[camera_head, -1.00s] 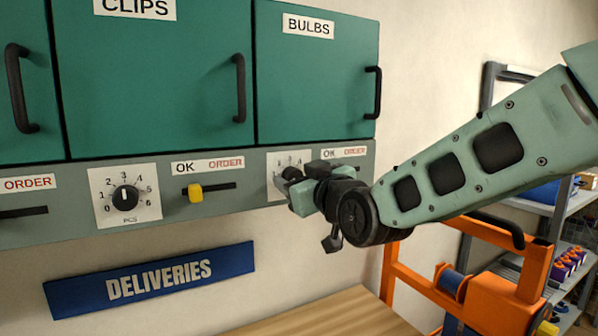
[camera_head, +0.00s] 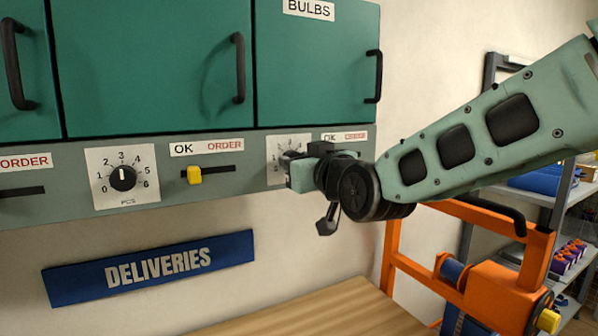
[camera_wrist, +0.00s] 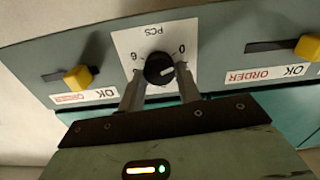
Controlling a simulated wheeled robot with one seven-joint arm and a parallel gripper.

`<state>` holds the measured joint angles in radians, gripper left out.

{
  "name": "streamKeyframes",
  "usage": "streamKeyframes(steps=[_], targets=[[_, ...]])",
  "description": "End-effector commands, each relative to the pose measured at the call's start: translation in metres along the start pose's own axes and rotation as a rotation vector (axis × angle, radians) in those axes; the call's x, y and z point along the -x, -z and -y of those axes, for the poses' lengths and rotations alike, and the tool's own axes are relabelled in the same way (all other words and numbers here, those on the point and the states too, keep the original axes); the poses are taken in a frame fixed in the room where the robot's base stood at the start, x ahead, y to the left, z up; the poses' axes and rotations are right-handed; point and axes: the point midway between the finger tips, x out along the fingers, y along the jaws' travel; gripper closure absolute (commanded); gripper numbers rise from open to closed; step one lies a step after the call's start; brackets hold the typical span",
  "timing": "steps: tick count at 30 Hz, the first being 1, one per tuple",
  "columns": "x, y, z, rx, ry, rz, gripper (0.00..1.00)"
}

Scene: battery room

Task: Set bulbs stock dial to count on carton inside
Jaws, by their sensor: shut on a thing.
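The bulbs stock dial is a black knob (camera_wrist: 159,69) on a white plate marked PCS. It shows upside down in the wrist view, with 0 and 6 readable. Its white mark points toward the right; the number it meets is hidden by my gripper. My gripper (camera_wrist: 160,88) has its two fingers on either side of the knob, shut on it. In the head view my gripper (camera_head: 298,170) covers most of the dial plate (camera_head: 288,145). The green bulbs cupboard (camera_head: 312,70) above is closed, so no carton is visible.
The clips dial (camera_head: 122,178) and a yellow slider (camera_head: 194,175) sit to the left. The bulbs slider (camera_wrist: 78,77) is beside the dial. A DELIVERIES sign (camera_head: 150,268) and wooden worktop (camera_head: 330,310) are below. An orange frame (camera_head: 500,290) stands at the right.

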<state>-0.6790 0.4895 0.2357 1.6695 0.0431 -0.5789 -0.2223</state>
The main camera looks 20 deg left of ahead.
Motion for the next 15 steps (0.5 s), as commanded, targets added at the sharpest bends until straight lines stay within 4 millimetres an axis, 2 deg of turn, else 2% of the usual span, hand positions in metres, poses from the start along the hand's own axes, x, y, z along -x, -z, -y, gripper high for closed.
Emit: streamKeyframes(steps=[3, 15], targets=[[0.0002, -0.0072, -0.0008, -0.096, -0.001, -0.003, 0.89], [0.0001, -0.0072, -0.0019, -0.475, -0.001, -0.003, 0.89]])
